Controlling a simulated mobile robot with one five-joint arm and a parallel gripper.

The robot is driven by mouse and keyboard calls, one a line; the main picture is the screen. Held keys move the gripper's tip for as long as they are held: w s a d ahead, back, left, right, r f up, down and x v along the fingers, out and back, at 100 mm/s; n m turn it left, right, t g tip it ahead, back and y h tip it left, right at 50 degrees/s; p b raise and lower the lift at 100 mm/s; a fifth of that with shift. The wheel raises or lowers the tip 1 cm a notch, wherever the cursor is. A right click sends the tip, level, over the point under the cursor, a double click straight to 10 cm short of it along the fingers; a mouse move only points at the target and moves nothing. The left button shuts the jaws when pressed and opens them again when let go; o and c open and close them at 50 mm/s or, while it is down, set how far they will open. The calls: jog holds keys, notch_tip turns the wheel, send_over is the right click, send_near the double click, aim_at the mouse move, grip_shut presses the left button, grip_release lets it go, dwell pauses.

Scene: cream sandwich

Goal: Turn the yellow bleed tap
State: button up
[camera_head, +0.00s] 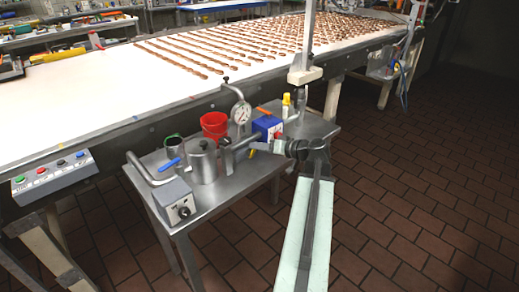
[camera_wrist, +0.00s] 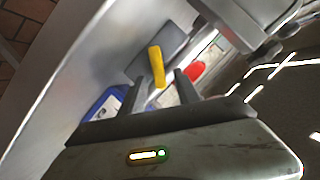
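My gripper (camera_wrist: 161,80) is open, with a visible gap on both sides of the handle. I cannot tell whether the handle is between the fingers in depth or just beyond them. In the head view my gripper (camera_head: 262,147) is low at the table's right side, in front of the blue box.
The metal table (camera_head: 225,195) holds a blue box (camera_head: 266,127), a red bucket (camera_head: 214,125), a pressure gauge (camera_head: 241,112), a lidded metal pot (camera_head: 202,162) and a grey control box (camera_head: 176,203). An orange lever (camera_head: 263,111) is beside the tap. A long conveyor (camera_head: 130,85) runs behind. Tiled floor is clear at right.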

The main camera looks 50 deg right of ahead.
grip_shut()
jog(key=d+f+m+y+b, duration=0.1)
jog(key=b, duration=0.1)
jog(key=shift+f+m+b, duration=0.25)
jog(key=shift+m+b, duration=0.05)
jog(key=shift+b, duration=0.05)
jog(key=shift+d+f+m+t+y+b, duration=0.2)
jog(key=shift+m+t+y+b, duration=0.15)
jog(key=shift+m+b, duration=0.2)
jog(key=shift+s+r+m+b, duration=0.15)
jog(key=shift+m+b, duration=0.15)
jog(key=shift+m, duration=0.15)
grip_release()
jog(key=shift+r, duration=0.1)
